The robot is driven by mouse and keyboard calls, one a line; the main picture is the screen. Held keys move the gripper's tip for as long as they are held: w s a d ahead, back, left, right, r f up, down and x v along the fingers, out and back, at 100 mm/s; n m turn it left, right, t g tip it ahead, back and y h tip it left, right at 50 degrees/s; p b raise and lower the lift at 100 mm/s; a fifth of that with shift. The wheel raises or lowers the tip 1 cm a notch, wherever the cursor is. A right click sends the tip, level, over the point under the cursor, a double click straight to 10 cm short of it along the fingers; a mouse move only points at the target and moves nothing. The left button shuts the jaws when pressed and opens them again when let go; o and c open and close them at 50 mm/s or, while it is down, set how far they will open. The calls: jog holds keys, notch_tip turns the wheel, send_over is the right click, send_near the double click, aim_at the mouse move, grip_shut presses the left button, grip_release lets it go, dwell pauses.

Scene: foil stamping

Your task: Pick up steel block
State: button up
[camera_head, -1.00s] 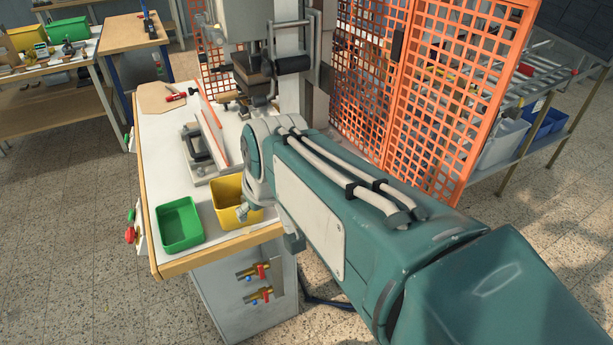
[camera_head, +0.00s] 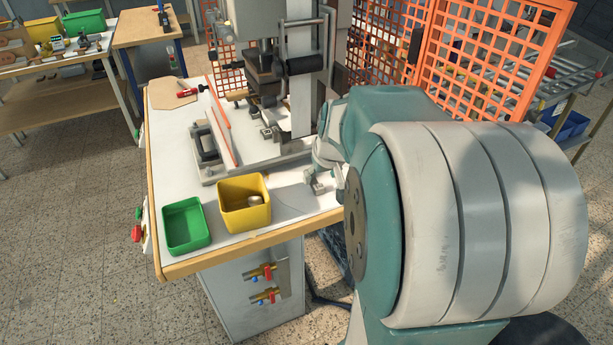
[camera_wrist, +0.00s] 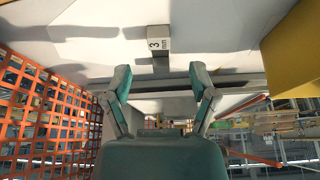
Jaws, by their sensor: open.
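The steel block is a small grey block (camera_wrist: 159,50) with a light label bearing a 3. In the wrist view it lies on the white table top, at the upper middle. My gripper (camera_wrist: 160,84) shows in the wrist view with its two teal and grey fingers spread apart and nothing between them. The block appears centred between the fingers' lines, apart from them. In the head view my arm hides most of the gripper. A small grey piece shows at the arm's end there; I cannot tell whether it is a finger or the block.
A yellow bin (camera_head: 244,222) with a cylindrical piece in it stands left of my arm; its side is close in the wrist view (camera_wrist: 296,58). A green bin (camera_head: 185,224) stands further left. A press (camera_head: 264,75) stands behind. An orange mesh guard (camera_head: 490,60) is at right.

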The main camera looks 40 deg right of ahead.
aim_at(318, 185)
jog(key=x, duration=0.4)
jog(key=shift+d+f, duration=0.1)
jog(key=shift+w+f, duration=0.1)
jog(key=shift+f, duration=0.2)
jog(key=shift+c, duration=0.3)
grip_shut()
jog(key=shift+r, duration=0.15)
